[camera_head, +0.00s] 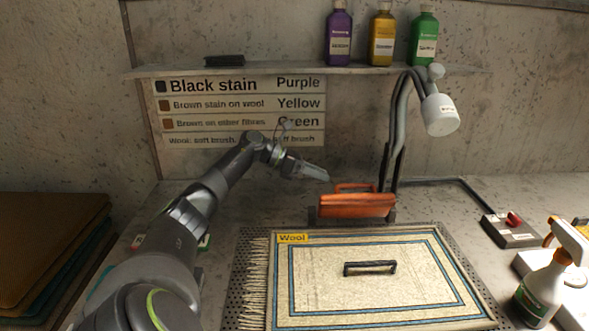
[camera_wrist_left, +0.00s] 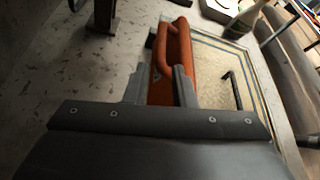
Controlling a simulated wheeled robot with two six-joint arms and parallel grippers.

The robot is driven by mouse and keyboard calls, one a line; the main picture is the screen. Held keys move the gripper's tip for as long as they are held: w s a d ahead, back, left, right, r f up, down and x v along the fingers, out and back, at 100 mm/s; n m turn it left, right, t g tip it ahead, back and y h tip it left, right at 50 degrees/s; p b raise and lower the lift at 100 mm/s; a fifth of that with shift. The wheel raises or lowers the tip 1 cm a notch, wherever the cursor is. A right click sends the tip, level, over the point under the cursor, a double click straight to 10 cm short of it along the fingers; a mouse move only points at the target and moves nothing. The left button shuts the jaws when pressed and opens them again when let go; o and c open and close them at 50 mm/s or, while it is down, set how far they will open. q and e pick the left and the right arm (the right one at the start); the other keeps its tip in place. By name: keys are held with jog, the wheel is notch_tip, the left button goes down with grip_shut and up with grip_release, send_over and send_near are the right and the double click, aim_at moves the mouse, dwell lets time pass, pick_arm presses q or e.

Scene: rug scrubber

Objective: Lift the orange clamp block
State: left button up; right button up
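The orange clamp block (camera_head: 356,205) stands at the back edge of the rug on the perforated tray, with a raised handle along its top. My left gripper (camera_head: 322,176) is just left of and slightly above the handle in the head view. In the left wrist view, the clamp block (camera_wrist_left: 160,88) and its handle show beyond and between the two grey fingers of the left gripper (camera_wrist_left: 161,88). The fingers are apart, and I see no clear contact with the block. My right gripper is in neither view.
The cream rug (camera_head: 330,290) with blue stripes lies on the perforated tray (camera_head: 262,236), a black handle (camera_head: 370,267) on it. A lamp (camera_head: 440,114) rises behind the block. A spray bottle (camera_head: 541,286) and a red-knobbed box (camera_head: 511,230) stand right. Bottles line the shelf (camera_head: 290,71).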

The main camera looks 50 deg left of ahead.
pick_arm(q)
jog(key=b+v, duration=0.1)
jog(key=v, duration=0.6)
jog(key=shift+a, duration=0.25)
jog(key=shift+s+r, duration=0.1)
jog(key=shift+s, duration=0.05)
